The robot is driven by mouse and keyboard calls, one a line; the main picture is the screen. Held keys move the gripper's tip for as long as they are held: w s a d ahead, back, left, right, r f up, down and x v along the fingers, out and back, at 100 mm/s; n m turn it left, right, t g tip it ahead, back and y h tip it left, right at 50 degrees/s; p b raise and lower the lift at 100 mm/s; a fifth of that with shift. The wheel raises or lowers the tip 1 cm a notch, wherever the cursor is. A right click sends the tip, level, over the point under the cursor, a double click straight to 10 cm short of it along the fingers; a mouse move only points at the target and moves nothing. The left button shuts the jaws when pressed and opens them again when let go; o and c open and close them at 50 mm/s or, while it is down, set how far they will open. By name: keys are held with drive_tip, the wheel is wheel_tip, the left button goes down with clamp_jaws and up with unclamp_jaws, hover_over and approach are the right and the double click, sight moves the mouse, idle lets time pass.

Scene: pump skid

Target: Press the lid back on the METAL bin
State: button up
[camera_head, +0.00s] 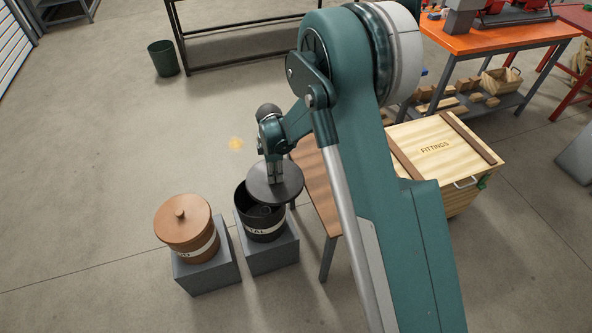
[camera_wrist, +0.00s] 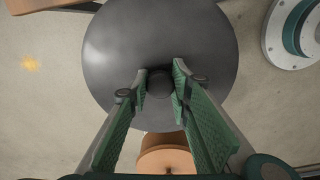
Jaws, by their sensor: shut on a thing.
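My gripper (camera_head: 276,174) is shut on the knob of a dark grey round lid (camera_head: 288,186). In the wrist view the green finger pads (camera_wrist: 161,88) close on the dark knob (camera_wrist: 159,82) at the middle of the lid (camera_wrist: 125,35). The black METAL bin (camera_head: 262,232) stands open on a grey block. The lid is above the bin and overlaps its far right part in the head view; the near part of the opening shows. The bin is hidden under the lid in the wrist view.
A brown bin (camera_head: 185,228) with its knobbed lid on stands on a grey block (camera_head: 208,272) to the left. A wooden bench (camera_head: 318,190) is close on the right, with a FITTINGS crate (camera_head: 440,150) beyond.

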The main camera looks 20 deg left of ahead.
sight(257, 181)
drive_tip(key=shift+n, duration=0.7)
drive_tip(key=s+a, duration=0.1)
drive_tip(key=a, duration=0.1)
drive_tip(key=s+a, duration=0.2)
drive_tip(key=s+a+f, duration=0.1)
drive_tip(key=a, duration=0.1)
drive_tip(key=shift+s+f, duration=0.1)
drive_tip(key=shift+s, duration=0.05)
drive_tip(key=shift+f, duration=0.25)
drive_tip(key=shift+f+b, duration=1.2)
drive_tip(key=shift+f, duration=1.75)
drive_tip(key=shift+f+b, duration=0.2)
drive_tip(key=shift+b, duration=0.6)
idle(0.6)
idle(0.5)
drive_tip(key=o, duration=1.1)
drive_tip(key=shift+c, duration=0.2)
